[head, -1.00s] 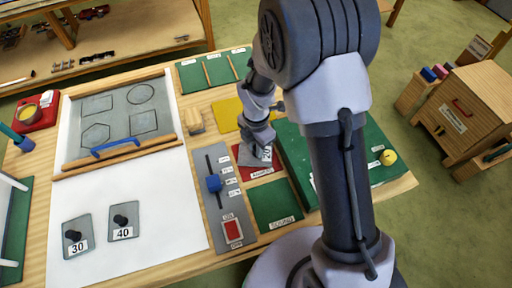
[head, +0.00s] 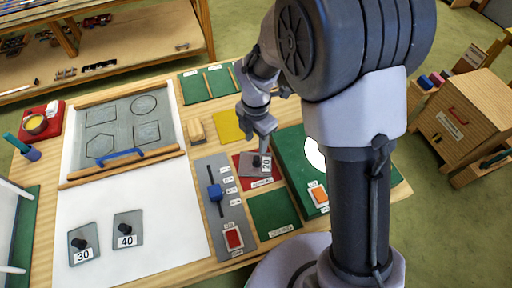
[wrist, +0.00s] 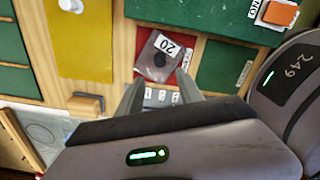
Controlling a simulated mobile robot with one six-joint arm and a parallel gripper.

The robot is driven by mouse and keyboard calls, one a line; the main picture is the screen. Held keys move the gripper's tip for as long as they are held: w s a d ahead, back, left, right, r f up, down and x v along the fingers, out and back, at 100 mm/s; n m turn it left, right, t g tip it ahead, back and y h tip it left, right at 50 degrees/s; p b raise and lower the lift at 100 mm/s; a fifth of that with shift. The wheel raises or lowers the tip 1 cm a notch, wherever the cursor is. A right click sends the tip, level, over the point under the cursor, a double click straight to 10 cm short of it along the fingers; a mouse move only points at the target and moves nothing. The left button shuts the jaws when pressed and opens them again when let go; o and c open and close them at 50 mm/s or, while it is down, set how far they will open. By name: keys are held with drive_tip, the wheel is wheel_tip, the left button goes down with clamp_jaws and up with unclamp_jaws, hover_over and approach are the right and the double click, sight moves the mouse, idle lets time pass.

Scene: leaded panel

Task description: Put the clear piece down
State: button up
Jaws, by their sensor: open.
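The clear piece, a see-through grey square plate with a black knob and a "20" label (head: 250,167), lies on the red mat (head: 239,159). In the wrist view the plate (wrist: 152,73) lies flat over part of the red mat (wrist: 143,38), slightly turned. My gripper (head: 266,145) is just above the plate in the head view. In the wrist view its two fingers (wrist: 161,88) are spread apart with nothing between them, and the plate is beyond their tips. The arm hides part of the board to the right.
Plates marked 30 (head: 83,244) and 40 (head: 127,229) stand on the white sheet (head: 140,190). A slider panel (head: 213,177) with a red switch is left of the red mat. A green mat (head: 268,214) lies in front, a yellow one (head: 228,126) behind. A green board (head: 291,150) is right.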

drive_tip(key=s+d+r+m+t+y, duration=0.1)
drive_tip(key=s+d+r+m+t, duration=0.2)
drive_tip(key=r+m, duration=0.5)
drive_tip(key=s+d+r+m, duration=0.2)
drive_tip(key=s+r+m, duration=0.2)
drive_tip(key=r+m, duration=0.4)
drive_tip(key=s+d+r+m+t, duration=0.1)
drive_tip(key=s+r+m, duration=0.2)
drive_tip(key=s+m, duration=0.2)
drive_tip(key=s+d+r+m+t+y, duration=0.1)
drive_tip(key=s+r+m, duration=0.2)
drive_tip(key=s+m, duration=0.3)
drive_tip(key=m, duration=0.3)
drive_tip(key=shift+d+t, duration=0.35)
drive_tip(key=shift+t, duration=0.05)
drive_tip(key=shift+s, duration=0.1)
wheel_tip(320, 180, down, 12)
drive_tip(key=b, duration=1.2)
drive_tip(key=shift+f, duration=0.15)
